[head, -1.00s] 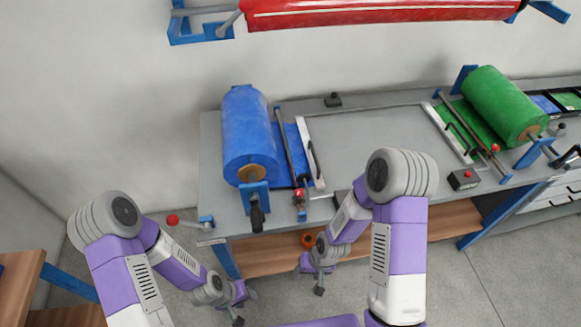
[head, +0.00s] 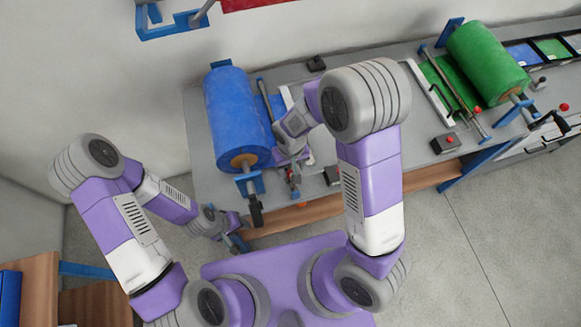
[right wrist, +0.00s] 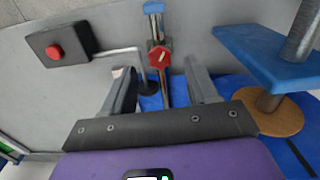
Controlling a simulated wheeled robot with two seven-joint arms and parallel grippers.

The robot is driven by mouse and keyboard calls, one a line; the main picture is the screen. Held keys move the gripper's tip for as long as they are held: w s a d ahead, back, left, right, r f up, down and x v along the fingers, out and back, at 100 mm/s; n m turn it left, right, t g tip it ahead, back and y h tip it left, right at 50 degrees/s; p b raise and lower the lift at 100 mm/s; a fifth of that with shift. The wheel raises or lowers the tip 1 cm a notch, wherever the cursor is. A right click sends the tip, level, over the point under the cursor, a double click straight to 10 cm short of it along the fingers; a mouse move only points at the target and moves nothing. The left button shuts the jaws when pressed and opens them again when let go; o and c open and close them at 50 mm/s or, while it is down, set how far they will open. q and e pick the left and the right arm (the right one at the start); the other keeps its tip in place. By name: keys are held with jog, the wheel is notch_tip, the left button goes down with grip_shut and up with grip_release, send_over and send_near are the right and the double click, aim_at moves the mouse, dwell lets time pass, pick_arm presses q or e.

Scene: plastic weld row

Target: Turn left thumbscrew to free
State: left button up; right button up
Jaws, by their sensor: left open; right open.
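A red thumbscrew knob (right wrist: 159,57) sits on a slim blue and metal bracket (right wrist: 155,25) in the right wrist view. My right gripper (right wrist: 158,75) is open and empty. Its two fingers stand apart, one either side of the line to the knob, and contact cannot be told. In the head view my right gripper (head: 288,157) is over the front edge of the table beside the blue roll (head: 237,118), and largely hides the knob. My left gripper (head: 238,242) is open and empty, low in front of the table's left end.
A grey box with a red button (right wrist: 57,45) is left of the knob in the right wrist view. A blue roll bracket (right wrist: 275,55) stands close on the right. A green roll (head: 488,62) is at the table's right.

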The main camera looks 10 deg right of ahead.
jog(key=shift+f, duration=1.4)
jog(key=shift+w, duration=0.1)
jog(key=c, duration=1)
jog(key=shift+c, duration=0.2)
jog(key=n, duration=0.2)
jog(key=shift+n+b, duration=0.7)
jog(key=shift+n, duration=1.3)
jog(key=shift+a, duration=0.1)
